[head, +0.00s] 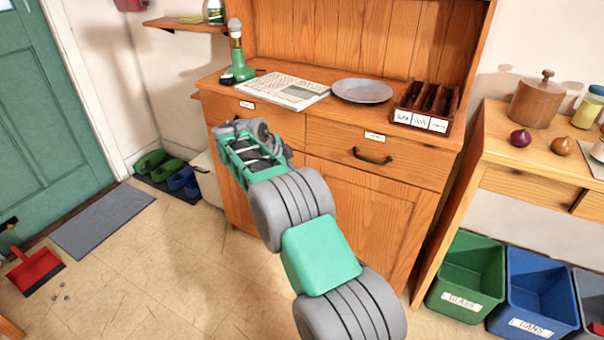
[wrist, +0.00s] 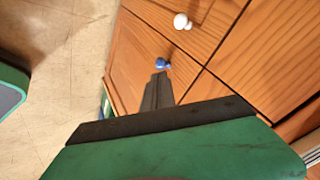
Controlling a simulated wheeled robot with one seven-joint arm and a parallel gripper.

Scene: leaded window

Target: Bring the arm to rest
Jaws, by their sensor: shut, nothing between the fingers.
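My arm reaches out from the bottom of the head view toward the front of a wooden dresser (head: 340,195). My gripper (head: 236,124) is at the arm's far end, in front of the dresser's left drawer. In the wrist view my gripper (wrist: 158,82) has its dark fingers together, with nothing between them. Beyond the fingertips are the dresser's wooden doors, a blue knob (wrist: 162,64) and a white knob (wrist: 181,21). I cannot tell whether the fingertips touch the dresser.
A newspaper (head: 283,90), a grey plate (head: 362,91) and a dark sorter box (head: 425,108) are on the dresser top. Glass (head: 466,275) and cans (head: 537,290) bins stand at the right. A red dustpan (head: 35,269) lies at the left. The floor (head: 170,260) left of my arm is mostly clear.

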